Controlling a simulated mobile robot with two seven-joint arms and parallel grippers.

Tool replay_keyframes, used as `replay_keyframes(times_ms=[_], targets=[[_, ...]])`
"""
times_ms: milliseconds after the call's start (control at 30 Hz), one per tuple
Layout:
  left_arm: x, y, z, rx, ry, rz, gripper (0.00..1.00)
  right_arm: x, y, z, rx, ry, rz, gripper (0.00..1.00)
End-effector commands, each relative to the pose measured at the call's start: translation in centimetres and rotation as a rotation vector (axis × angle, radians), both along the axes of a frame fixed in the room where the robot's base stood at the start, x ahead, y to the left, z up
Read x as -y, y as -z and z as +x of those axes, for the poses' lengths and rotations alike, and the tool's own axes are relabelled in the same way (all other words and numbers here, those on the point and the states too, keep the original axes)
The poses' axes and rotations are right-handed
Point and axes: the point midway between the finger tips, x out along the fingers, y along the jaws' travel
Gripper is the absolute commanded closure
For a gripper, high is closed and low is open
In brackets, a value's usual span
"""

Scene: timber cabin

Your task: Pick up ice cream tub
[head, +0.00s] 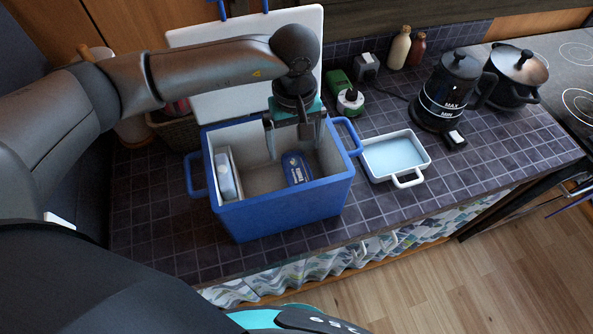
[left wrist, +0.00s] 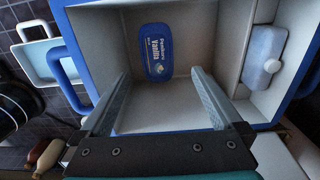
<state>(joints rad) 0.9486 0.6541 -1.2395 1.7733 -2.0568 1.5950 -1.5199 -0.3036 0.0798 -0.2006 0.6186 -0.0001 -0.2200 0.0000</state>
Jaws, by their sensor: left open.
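The ice cream tub (head: 297,168) is a small blue tub with white lettering. It lies on the floor of a blue cool box (head: 287,212) with pale inner walls, near its right side. In the left wrist view the tub (left wrist: 156,51) shows its lid with the word Vanilla, ahead of and between the fingers. My left gripper (head: 295,150) is open and empty, pointing down into the cool box. It also shows in the left wrist view (left wrist: 158,100), its fingers apart and not touching the tub. My right gripper is not in view.
A white and pale blue container (head: 226,176) stands in a narrow side compartment of the box. A blue-and-white tray (head: 427,160) sits to the right. A white board (head: 190,65) leans behind. A kettle-like black jug (head: 446,92) and a pot (head: 518,75) stand farther right.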

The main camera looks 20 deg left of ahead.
Motion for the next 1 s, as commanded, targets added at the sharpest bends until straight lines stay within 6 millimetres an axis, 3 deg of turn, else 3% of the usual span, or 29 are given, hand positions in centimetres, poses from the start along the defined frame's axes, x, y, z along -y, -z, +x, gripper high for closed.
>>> replay_keyframes(times_ms=[100,233,500,800,1000], targets=[[0.0,2.6,-0.1,-0.004,-0.001,0.001,0.0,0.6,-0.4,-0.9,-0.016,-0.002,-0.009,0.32],[0.1,4.6,-0.1,-0.002,-0.001,0.0,0.0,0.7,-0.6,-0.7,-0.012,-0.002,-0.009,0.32],[0.1,6.3,0.0,-0.001,-0.001,0.0,0.0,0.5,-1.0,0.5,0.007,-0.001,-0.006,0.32],[0.6,9.8,0.2,-0.002,-0.001,0.0,0.0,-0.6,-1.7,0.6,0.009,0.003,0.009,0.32],[0.5,11.0,0.2,0.001,0.0,0.001,0.0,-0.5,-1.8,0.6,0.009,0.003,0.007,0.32]])
